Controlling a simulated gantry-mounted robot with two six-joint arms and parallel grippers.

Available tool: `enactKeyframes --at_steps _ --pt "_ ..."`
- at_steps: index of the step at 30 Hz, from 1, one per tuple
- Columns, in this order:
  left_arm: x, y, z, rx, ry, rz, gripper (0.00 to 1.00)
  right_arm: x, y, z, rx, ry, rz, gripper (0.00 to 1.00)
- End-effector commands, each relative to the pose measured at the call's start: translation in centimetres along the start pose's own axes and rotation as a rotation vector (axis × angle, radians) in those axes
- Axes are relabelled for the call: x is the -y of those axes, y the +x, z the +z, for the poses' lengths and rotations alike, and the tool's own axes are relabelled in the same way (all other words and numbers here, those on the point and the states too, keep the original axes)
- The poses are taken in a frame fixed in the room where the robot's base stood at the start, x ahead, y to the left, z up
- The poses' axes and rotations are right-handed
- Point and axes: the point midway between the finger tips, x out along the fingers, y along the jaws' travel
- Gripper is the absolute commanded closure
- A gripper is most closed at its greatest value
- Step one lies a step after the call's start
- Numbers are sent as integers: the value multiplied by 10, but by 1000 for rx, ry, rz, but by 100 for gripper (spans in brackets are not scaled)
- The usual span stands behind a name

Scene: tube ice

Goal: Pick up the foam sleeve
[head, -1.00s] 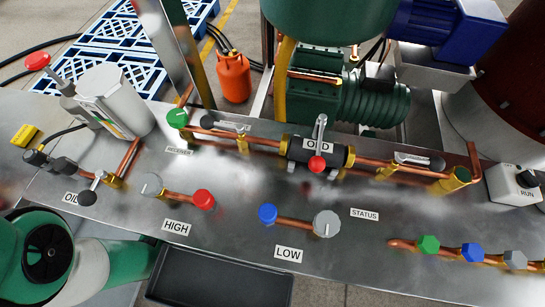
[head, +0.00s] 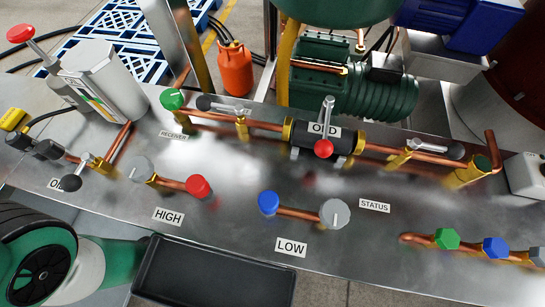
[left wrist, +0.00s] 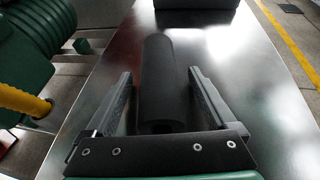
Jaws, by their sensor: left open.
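A black foam sleeve (left wrist: 161,88), a long dark cylinder, lies lengthwise on the steel top in the left wrist view. My left gripper (left wrist: 159,75) is open, with one finger on each side of the sleeve. A narrow gap shows between the sleeve and each finger. The sleeve's near end is close to the gripper's body; whether they touch is unclear. In the head view the sleeve and my left gripper's fingers are out of the picture. My right gripper is in neither view.
The steel bench (head: 230,235) carries copper pipes, valves and a black cylinder marked OLD (head: 345,146). A black tray (head: 215,275) sits at its front edge. In the left wrist view, a dark block (left wrist: 185,4) stands beyond the sleeve and green machinery (left wrist: 35,35) is at left.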

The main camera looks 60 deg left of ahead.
Motion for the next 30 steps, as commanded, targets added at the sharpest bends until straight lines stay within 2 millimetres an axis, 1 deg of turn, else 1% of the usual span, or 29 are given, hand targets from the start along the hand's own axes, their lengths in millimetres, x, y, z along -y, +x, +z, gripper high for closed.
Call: enactKeyframes --at_steps 5,8,9,11,12,14,18,20,26,30 --pt "0 0 1 0 0 2 10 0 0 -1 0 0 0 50" --pt "0 0 1 0 0 1 26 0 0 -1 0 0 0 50" --pt "0 0 1 0 0 1 33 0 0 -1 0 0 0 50" --pt "0 0 1 0 0 1 44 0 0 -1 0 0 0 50" --pt "0 0 1 0 0 1 51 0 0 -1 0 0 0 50" --pt "0 0 1 0 0 1 62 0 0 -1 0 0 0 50" --pt "0 0 1 0 0 1 87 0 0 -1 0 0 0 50" --pt "0 0 1 0 0 1 98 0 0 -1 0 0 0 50" --pt "0 0 1 0 0 1 98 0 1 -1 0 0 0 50" --pt "0 -3 7 1 1 1 98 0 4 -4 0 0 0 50"
